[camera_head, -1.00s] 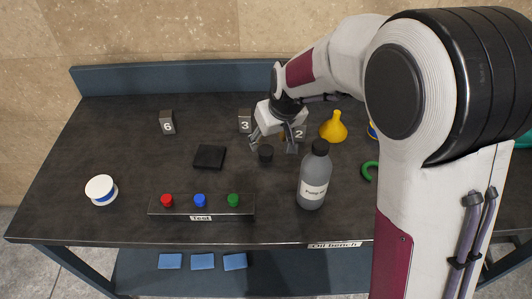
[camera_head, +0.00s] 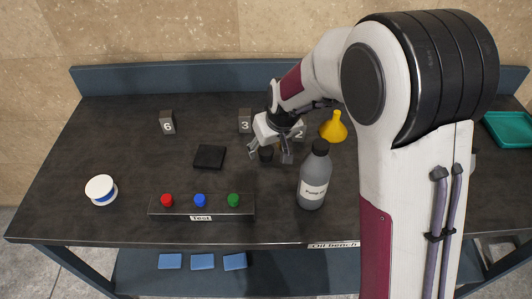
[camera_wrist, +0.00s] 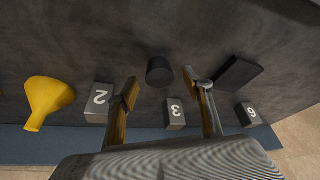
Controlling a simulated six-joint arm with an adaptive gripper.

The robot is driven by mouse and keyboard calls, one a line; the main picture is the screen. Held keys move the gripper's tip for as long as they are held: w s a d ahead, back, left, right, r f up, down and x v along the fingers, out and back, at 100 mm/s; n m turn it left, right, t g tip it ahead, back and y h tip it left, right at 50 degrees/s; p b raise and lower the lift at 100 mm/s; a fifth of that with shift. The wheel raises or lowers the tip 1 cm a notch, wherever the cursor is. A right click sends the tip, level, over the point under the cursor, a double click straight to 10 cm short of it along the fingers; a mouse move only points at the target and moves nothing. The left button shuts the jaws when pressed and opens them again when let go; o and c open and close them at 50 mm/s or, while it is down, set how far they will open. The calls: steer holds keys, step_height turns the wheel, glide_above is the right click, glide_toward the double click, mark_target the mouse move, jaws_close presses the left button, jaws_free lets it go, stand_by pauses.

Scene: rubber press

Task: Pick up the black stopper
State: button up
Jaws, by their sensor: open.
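The black stopper (camera_head: 266,154) stands on the dark bench top, left of the grey bottle. In the wrist view the stopper (camera_wrist: 160,71) is a short dark cylinder beyond the fingertips, roughly midway between them. My gripper (camera_head: 270,151) is open and empty, just above and around the stopper in the head view. In the wrist view my gripper's fingers (camera_wrist: 161,83) are spread wide with nothing between the pads. The stopper's lower part is partly hidden by a finger in the head view.
A grey bottle (camera_head: 314,177) stands close at the right front. Number blocks 3 (camera_head: 245,121) and 2 (camera_head: 301,133) and a yellow funnel (camera_head: 334,127) are behind. A flat black block (camera_head: 209,157) lies left. A button panel (camera_head: 217,207) sits in front.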

steer(key=shift+x, duration=1.2)
steer(key=c, duration=1.2)
